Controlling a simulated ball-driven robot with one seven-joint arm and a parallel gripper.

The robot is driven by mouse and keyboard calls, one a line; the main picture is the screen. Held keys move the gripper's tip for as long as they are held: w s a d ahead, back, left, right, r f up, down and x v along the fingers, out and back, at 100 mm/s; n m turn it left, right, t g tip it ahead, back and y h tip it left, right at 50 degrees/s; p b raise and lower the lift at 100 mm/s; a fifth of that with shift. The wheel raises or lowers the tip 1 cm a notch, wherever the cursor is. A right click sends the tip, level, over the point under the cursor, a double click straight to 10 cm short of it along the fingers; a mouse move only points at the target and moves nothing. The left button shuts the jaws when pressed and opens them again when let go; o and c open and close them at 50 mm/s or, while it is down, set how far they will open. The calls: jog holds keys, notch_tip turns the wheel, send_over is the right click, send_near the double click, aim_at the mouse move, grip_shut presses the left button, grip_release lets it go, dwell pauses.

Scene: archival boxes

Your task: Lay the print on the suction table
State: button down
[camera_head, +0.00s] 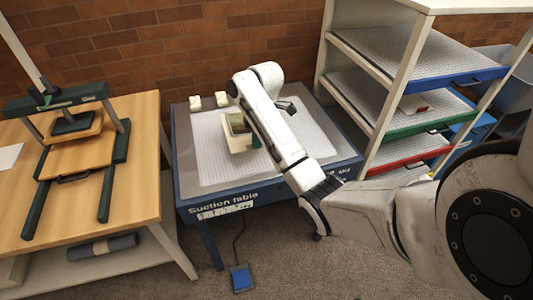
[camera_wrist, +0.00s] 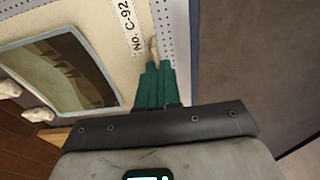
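The suction table (camera_head: 185,158) has a perforated grey top with a paler sheet area and a blue front. The print (camera_head: 240,125), a dark picture on a cream mount, is over the middle of the top, partly hidden by my arm. In the wrist view the print (camera_wrist: 68,72) shows its picture and a label reading "No. C-92". My gripper (camera_wrist: 153,66) has its green fingers close together at the mount's edge, with a pale bit between the tips. It looks shut on that edge. Whether the print touches the top is unclear.
Two small white blocks (camera_head: 208,101) sit at the table's back left. A shelf rack (camera_head: 400,75) with coloured trays stands close on the right. A wooden bench (camera_head: 110,190) with a green press stands left. A blue pedal (camera_head: 241,278) lies on the floor in front.

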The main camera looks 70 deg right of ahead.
jog(key=d+f, duration=0.4)
jog(key=s+d+f, duration=0.1)
jog(key=d+f, duration=0.1)
jog(key=shift+d+f, duration=0.2)
jog(key=shift+f, duration=1.65)
jog(key=c, duration=1.3)
grip_release()
jog(key=shift+f, duration=0.1)
jog(key=shift+c, duration=0.2)
